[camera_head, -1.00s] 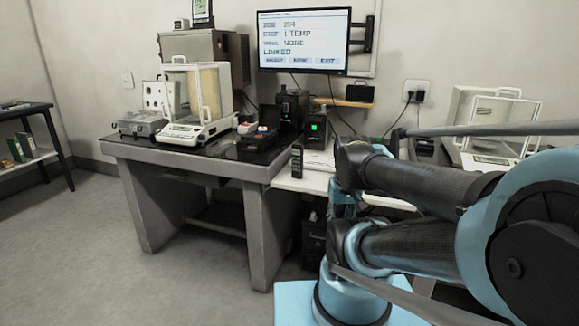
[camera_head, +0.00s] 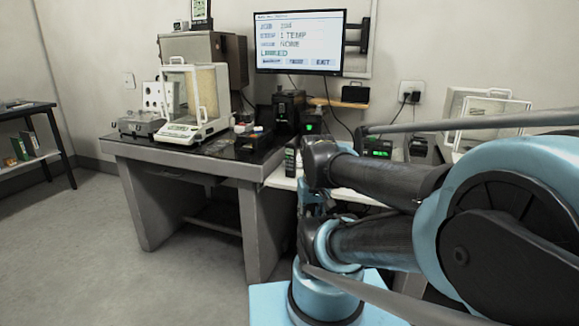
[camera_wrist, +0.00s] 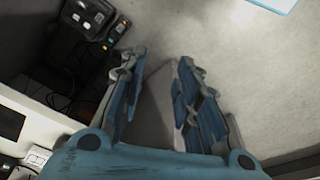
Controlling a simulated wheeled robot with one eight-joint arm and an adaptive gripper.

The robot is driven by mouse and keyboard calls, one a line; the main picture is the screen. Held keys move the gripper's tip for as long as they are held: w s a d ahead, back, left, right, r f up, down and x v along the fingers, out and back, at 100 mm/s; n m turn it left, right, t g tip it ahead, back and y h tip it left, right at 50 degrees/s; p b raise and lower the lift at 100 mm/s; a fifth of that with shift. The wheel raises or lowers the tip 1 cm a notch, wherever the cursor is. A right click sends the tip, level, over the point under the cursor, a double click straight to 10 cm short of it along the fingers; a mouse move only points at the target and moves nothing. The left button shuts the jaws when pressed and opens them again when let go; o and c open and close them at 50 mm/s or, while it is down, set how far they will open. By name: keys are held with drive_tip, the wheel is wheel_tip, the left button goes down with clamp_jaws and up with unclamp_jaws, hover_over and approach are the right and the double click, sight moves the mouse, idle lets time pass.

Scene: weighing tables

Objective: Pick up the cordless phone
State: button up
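The cordless phone, as far as I can tell, is the slim dark handset (camera_head: 290,161) standing upright at the front edge of the white worktop in the head view, just left of my arm. My arm covers much of the worktop to its right. My gripper (camera_wrist: 160,62) shows in the wrist view with its two blue-and-grey fingers spread apart and no object held between them. A grey surface lies behind the gap. I cannot make out the phone for certain in the wrist view. The fingertips are hidden in the head view.
A grey table (camera_head: 190,155) bears a glass-cased balance (camera_head: 183,134) and small items. A monitor (camera_head: 300,42) hangs on the wall. A small unit with a green display (camera_head: 378,149) sits behind my arm. Open floor (camera_head: 80,250) lies at front left.

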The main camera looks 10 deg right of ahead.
drive_tip(key=shift+o, duration=1.6)
drive_tip(key=shift+s+r, duration=0.25)
drive_tip(key=shift+r, duration=0.05)
wheel_tip(320, 180, up, 23)
drive_tip(key=n+g, duration=0.2)
drive_tip(key=n, duration=0.9)
hover_over(291, 155)
drive_tip(key=w, duration=0.1)
wheel_tip(291, 155, down, 12)
drive_tip(key=shift+w+a+r, duration=0.1)
drive_tip(key=shift+w, duration=0.05)
drive_tip(key=shift+w+f, duration=0.1)
drive_tip(key=shift+f, duration=2.5)
